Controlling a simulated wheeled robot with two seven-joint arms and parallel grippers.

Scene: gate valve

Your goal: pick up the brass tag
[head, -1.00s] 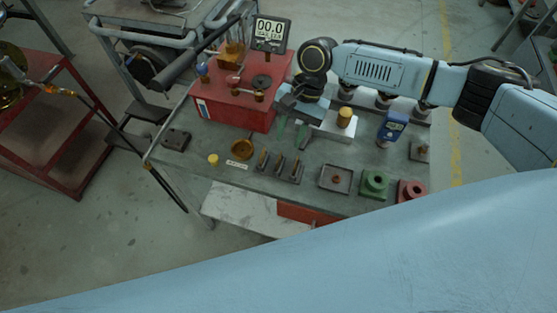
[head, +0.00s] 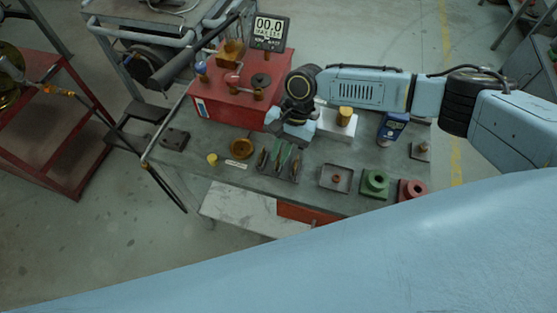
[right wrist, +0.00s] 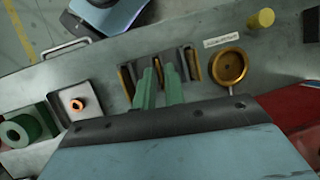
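Several thin brass tags stand upright in a dark slotted rack (head: 280,176) on the grey bench; the rack also shows in the right wrist view (right wrist: 181,62). In that view one brass tag (right wrist: 127,84) is left of my fingers and another brass tag (right wrist: 193,64) is right of them. A middle brass tag (right wrist: 158,70) shows between the fingers, partly hidden. My right gripper (head: 284,154) points down at the rack, its green fingers apart around the middle tag; it also shows in the right wrist view (right wrist: 159,77). Contact cannot be told. My left gripper is out of view.
A brass dish (head: 241,149) and a yellow knob (head: 212,159) sit left of the rack. A square tray (head: 336,178), a green flanged part (head: 375,183) and a red one (head: 411,190) sit right. A red box (head: 227,104) with a display (head: 269,32) stands behind.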

